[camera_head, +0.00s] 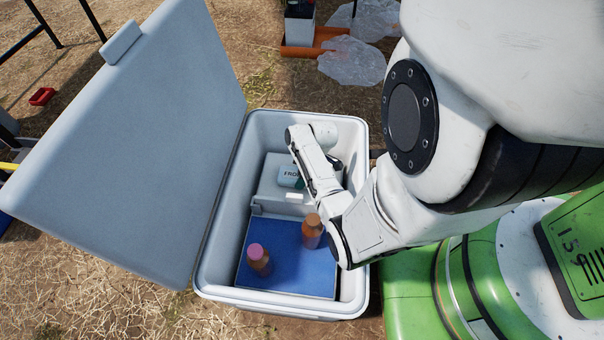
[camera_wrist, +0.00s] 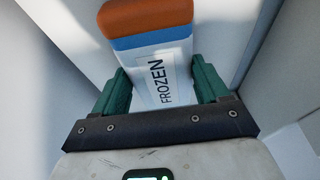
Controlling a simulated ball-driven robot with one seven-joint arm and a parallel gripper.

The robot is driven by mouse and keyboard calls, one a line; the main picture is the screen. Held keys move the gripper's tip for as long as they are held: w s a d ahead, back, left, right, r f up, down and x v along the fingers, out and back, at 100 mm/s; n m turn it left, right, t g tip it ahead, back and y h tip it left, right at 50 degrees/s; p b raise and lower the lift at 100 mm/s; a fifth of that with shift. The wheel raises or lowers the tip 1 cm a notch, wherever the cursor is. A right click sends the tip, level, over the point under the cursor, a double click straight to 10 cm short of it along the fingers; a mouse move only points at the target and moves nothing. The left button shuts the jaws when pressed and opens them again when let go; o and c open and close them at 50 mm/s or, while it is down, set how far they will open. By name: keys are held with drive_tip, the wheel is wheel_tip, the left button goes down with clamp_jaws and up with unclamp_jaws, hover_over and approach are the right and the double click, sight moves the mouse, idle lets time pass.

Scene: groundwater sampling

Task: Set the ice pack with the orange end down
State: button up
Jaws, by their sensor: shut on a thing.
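The ice pack (camera_wrist: 160,60) has an orange end, a blue band and a white body with a FROZEN label. My gripper (camera_wrist: 157,78) is shut on its white body, one green finger on each side. The orange end points away from the palm. White surfaces surround it in the wrist view.
A brown bottle with a pink cap (camera_head: 258,262) and one with an orange cap (camera_head: 312,233) stand on a blue surface (camera_head: 285,280) in the cooler's front. The raised lid (camera_head: 140,150) stands at left. A white inner ledge (camera_head: 270,205) lies behind the bottles.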

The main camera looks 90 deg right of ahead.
drive_tip(key=o, duration=1.3)
drive_tip(key=shift+f, duration=0.1)
drive_tip(key=p+v, duration=0.6)
drive_tip(key=v, duration=0.6)
drive_tip(key=w+a+r+g, duration=0.1)
drive_tip(key=w+a+r, duration=0.2)
drive_tip(key=w+a, duration=0.95)
drive_tip(key=shift+n+g, duration=0.5)
drive_tip(key=shift+s+a+r, duration=0.25)
drive_tip(key=shift+a+r, duration=1.05)
drive_tip(key=shift+a, duration=1.75)
drive_tip(key=shift+s+a+r, duration=0.3)
drive_tip(key=shift+a+r, duration=1.05)
drive_tip(key=shift+a, duration=1.75)
drive_tip(key=shift+s+a+r, duration=0.25)
drive_tip(key=shift+a+r, duration=1.05)
drive_tip(key=shift+a, duration=1.75)
